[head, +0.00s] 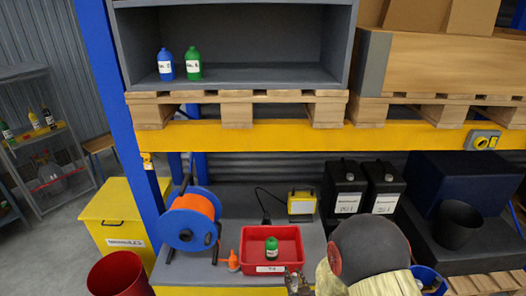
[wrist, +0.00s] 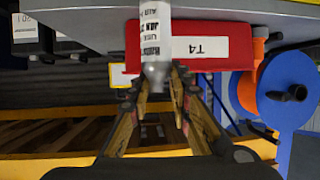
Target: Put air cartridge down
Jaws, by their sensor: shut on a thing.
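My gripper (wrist: 158,84) is shut on a grey-white cartridge (wrist: 156,42) with a printed white label, gripping its narrow end. The wrist view is upside down, and the cartridge's far end runs out of the frame. In the head view my gripper (head: 297,283) is at the bottom edge, by the front right corner of a red bin (head: 295,240). The held cartridge cannot be made out clearly there. The red bin (wrist: 236,42), labelled T4, shows behind the cartridge in the wrist view. A green bottle (head: 271,249) stands in the bin. I cannot tell whether the cartridge touches anything.
An orange bottle (head: 233,261) and a blue-orange reel (head: 190,221) stand left of the bin. Blue (head: 165,64) and green (head: 193,64) bottles stand on the upper shelf. Grey worktop behind the bin is partly clear.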

